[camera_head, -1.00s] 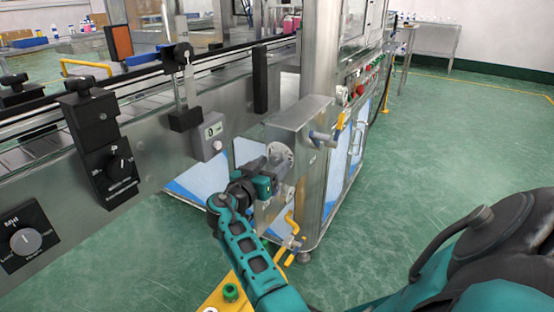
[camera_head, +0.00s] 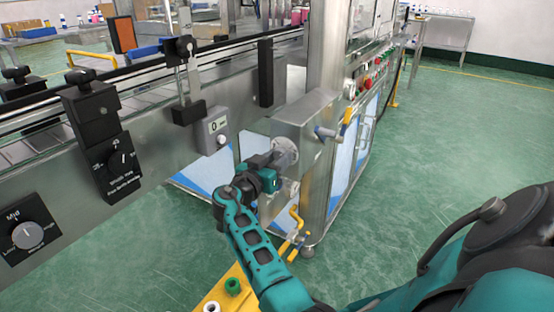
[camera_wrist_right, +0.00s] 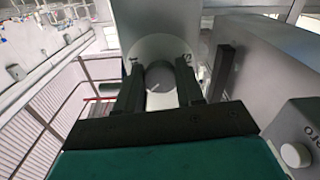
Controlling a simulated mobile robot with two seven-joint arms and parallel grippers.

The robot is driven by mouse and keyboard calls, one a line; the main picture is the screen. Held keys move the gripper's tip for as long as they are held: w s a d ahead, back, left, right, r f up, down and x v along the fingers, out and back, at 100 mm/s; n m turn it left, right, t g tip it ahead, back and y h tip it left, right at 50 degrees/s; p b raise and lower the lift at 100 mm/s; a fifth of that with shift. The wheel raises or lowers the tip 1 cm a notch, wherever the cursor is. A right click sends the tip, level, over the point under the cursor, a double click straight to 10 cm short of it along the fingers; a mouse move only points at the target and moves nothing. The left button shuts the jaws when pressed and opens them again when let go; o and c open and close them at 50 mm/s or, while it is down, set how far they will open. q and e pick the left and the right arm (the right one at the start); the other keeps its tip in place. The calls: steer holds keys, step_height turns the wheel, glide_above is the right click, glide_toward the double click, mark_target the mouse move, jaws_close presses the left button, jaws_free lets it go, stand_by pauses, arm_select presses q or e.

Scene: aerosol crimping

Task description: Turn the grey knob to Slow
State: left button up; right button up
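A round pale dial plate (camera_head: 285,152) sits on the steel box at the side of the conveyor. My right gripper (camera_head: 274,163) reaches up to it from below. In the right wrist view a grey knob (camera_wrist_right: 160,80) with a light pointer line lies between the two black fingers of my right gripper (camera_wrist_right: 160,78). The fingers stand close on both sides of the knob; whether they press on it is not clear. Marks show on the plate beyond the fingertips, partly hidden, and I cannot read the word Slow. My left gripper is not in view.
Another grey knob (camera_head: 28,235) on a black panel marked Mid is at the lower left. A yellow-handled valve (camera_head: 294,240) hangs below the steel box. Green floor lies open at right.

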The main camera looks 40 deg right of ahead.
steer(key=c, duration=0.5)
